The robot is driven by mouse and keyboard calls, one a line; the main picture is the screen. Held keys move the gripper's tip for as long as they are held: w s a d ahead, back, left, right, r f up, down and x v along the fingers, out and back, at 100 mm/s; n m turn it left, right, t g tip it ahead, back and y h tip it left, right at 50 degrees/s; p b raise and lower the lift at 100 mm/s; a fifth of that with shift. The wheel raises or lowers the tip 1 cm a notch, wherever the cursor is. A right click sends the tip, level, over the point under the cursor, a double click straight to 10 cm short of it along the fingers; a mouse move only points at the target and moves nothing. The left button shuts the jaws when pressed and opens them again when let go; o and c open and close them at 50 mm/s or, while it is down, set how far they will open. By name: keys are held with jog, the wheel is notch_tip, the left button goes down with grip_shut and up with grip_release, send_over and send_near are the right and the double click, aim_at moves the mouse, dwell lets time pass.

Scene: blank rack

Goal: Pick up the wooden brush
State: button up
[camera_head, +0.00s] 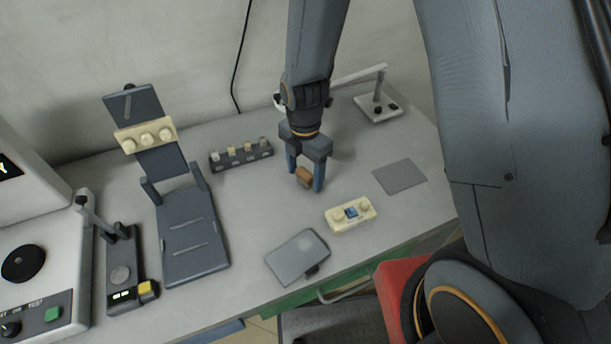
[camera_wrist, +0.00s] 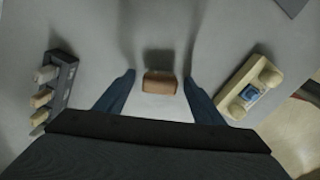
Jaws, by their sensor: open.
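The wooden brush (camera_head: 304,177) is a small brown block seen between the fingers of my gripper (camera_head: 305,186) in the head view. My gripper points down over the table with its two blue fingers apart. In the wrist view the brush (camera_wrist: 160,83) lies between and slightly beyond the fingertips of my gripper (camera_wrist: 158,82), with a gap on each side. Neither finger touches it there. Whether the brush rests fully on the table is hard to tell.
A cream block with a blue centre (camera_head: 350,214) lies right of my gripper. A dark rack with small pegs (camera_head: 241,155) stands left. A grey plate (camera_head: 298,257) lies in front, a grey mat (camera_head: 400,177) at right. A dark stand (camera_head: 190,235) and white machine (camera_head: 45,250) are farther left.

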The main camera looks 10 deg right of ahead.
aim_at(305, 172)
jog(key=c, duration=1.2)
jog(key=shift+c, duration=0.2)
jog(key=shift+r+b, duration=0.95)
jog(key=shift+r, duration=4.1)
jog(key=o, duration=0.4)
jog(key=shift+c, duration=1.1)
jog(key=shift+d, duration=0.1)
